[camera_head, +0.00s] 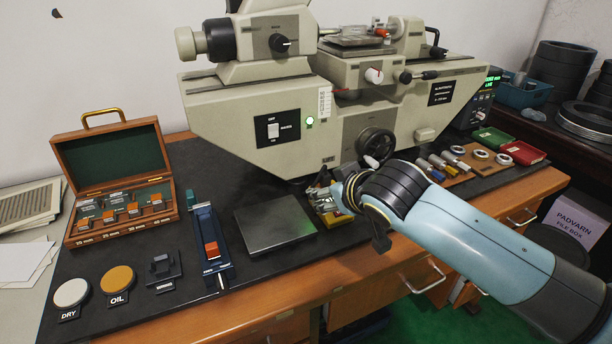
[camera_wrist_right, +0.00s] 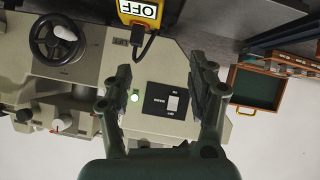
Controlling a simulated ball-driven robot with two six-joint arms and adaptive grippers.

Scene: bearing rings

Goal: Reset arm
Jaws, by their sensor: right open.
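My right arm (camera_head: 470,235), pale blue with a black ringed wrist, reaches in from the lower right of the head view. Its gripper (camera_head: 328,200) is above the front of the bench, between the grey plate and the machine's handwheel. In the right wrist view the gripper (camera_wrist_right: 160,88) has its two dark fingers wide apart, with nothing between them. Beyond them is the machine's front with its black switch panel (camera_wrist_right: 166,101). In the head view the fingertips are partly hidden against small parts behind them. My left gripper is not in view.
The large beige machine (camera_head: 240,110) stands close behind the right gripper. A yellow block marked OFF (camera_wrist_right: 140,12) is near it. An open wooden case (camera_head: 110,160), a grey plate (camera_head: 274,226) and a row of rings and plugs (camera_head: 460,160) lie on the dark mat.

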